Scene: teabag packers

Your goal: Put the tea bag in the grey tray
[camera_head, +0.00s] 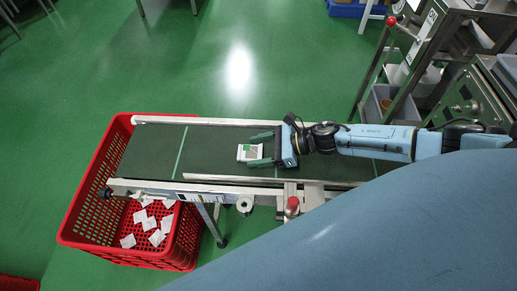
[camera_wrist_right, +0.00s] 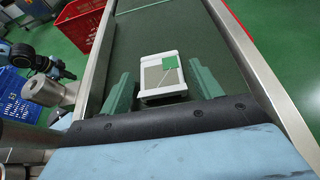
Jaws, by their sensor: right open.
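The tea bag (camera_head: 246,153) shows as a pale, flat square with a green tag, lying on the dark green conveyor belt (camera_head: 215,150). It shows larger in the right wrist view (camera_wrist_right: 150,73), with a white border. My right gripper (camera_head: 262,149) reaches in from the right, low over the belt. Its two green fingers are open, one on each side of the square's near part, with gaps visible in the wrist view (camera_wrist_right: 164,88). A grey open bin (camera_head: 383,103) stands by the machine at the right; I cannot tell whether it is the grey tray.
Metal rails (camera_head: 205,121) run along both sides of the belt. A red basket (camera_head: 88,211) with several white packets stands under the belt's left end. Steel machinery (camera_head: 460,50) fills the upper right. Green floor beyond the belt is clear.

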